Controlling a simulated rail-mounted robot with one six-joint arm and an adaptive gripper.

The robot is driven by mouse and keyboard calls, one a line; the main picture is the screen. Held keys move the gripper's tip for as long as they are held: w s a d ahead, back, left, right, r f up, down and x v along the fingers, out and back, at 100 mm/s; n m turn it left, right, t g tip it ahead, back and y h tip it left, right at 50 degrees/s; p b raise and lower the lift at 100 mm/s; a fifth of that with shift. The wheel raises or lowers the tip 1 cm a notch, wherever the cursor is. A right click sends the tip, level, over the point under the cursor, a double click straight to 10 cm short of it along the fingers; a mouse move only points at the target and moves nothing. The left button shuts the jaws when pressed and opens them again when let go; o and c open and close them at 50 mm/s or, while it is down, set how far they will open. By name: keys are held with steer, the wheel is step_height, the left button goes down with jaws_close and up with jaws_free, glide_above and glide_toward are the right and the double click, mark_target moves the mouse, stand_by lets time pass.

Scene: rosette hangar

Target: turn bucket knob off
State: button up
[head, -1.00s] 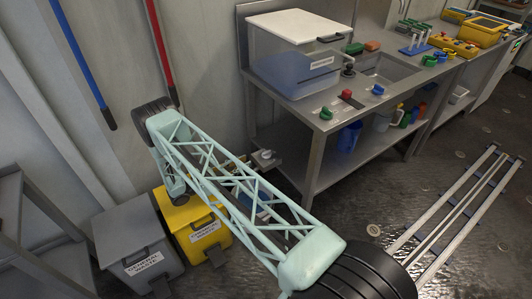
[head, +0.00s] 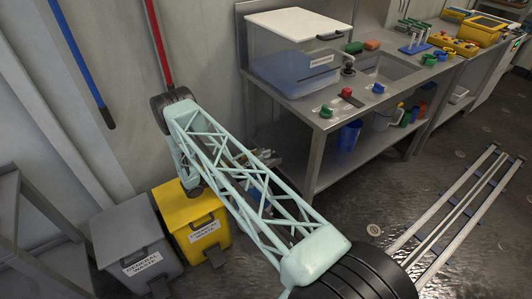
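Three knobs sit along the front of the steel sink counter in the head view: a green knob (head: 326,111), a red knob (head: 346,92) and a blue knob (head: 378,88). No readable label shows which one is the bucket knob, and their settings are too small to read. My arm's pale green lattice link crosses the view left of the counter. The far end of my arm runs behind this link, and my gripper cannot be made out clearly. Its fingers and anything between them are hidden.
A blue bucket (head: 349,136) is on the shelf below. Yellow (head: 196,222) and grey (head: 138,245) waste bins stand at lower left. Floor rails (head: 455,215) lie right.

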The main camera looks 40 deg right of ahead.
mark_target(266, 151)
steer(key=shift+s+d+b, duration=0.2)
steer(key=shift+d+b, duration=0.1)
steer(key=shift+d, duration=1.35)
steer(key=shift+s+d+b, duration=0.2)
steer(key=shift+d+b, duration=0.1)
steer(key=shift+d, duration=1.35)
steer(key=shift+c, duration=0.2)
jaws_close()
